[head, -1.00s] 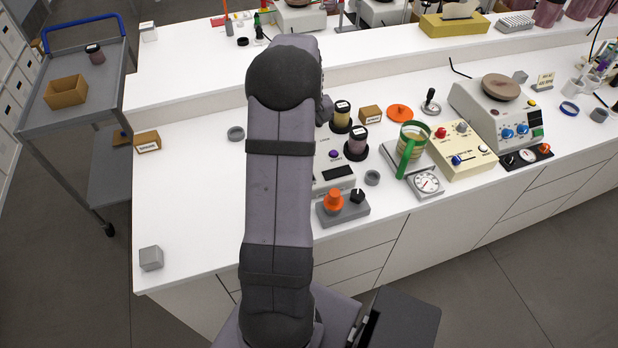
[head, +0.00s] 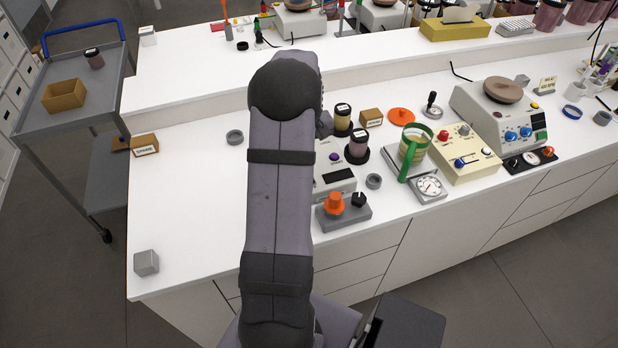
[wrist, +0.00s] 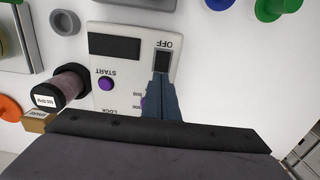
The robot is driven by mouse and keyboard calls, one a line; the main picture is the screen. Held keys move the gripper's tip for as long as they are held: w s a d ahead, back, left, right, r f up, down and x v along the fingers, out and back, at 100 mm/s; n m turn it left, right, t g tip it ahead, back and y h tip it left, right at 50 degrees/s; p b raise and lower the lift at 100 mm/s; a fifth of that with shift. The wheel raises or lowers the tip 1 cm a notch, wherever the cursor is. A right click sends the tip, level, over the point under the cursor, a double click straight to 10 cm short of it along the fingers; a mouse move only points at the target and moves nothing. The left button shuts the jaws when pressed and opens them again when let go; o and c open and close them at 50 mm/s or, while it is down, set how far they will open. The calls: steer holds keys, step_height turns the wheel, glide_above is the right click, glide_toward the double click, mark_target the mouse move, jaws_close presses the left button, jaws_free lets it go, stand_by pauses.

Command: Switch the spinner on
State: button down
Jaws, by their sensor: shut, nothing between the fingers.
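The spinner is a white box (head: 328,184) with a dark display and a purple button, partly hidden behind my arm in the head view. In the wrist view its panel (wrist: 112,75) shows the purple START button (wrist: 106,84), the display (wrist: 114,46) and a black rocker switch (wrist: 162,62) beside the word OFF. My gripper (wrist: 160,78) is shut and empty, its fingertips right at the near end of the switch. I cannot tell whether they touch it. The fingers cover part of the panel. The head view hides the gripper behind the arm.
A purple jar (wrist: 60,88) stands close beside the spinner, and a grey ring (wrist: 65,22) lies near it. A grey block with orange and black knobs (head: 343,213) stands in front. A scale with a green-handled sieve (head: 410,150) is to the right.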

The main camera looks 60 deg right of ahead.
steer(key=shift+f, duration=0.55)
steer(key=shift+r, duration=0.2)
step_height(320, 180, up, 4)
steer(key=p, duration=0.3)
steer(key=shift+f, duration=0.1)
step_height(320, 180, up, 7)
steer(key=b, duration=0.2)
steer(key=shift+r, duration=0.2)
steer(key=shift+a, duration=0.1)
stand_by(0.4)
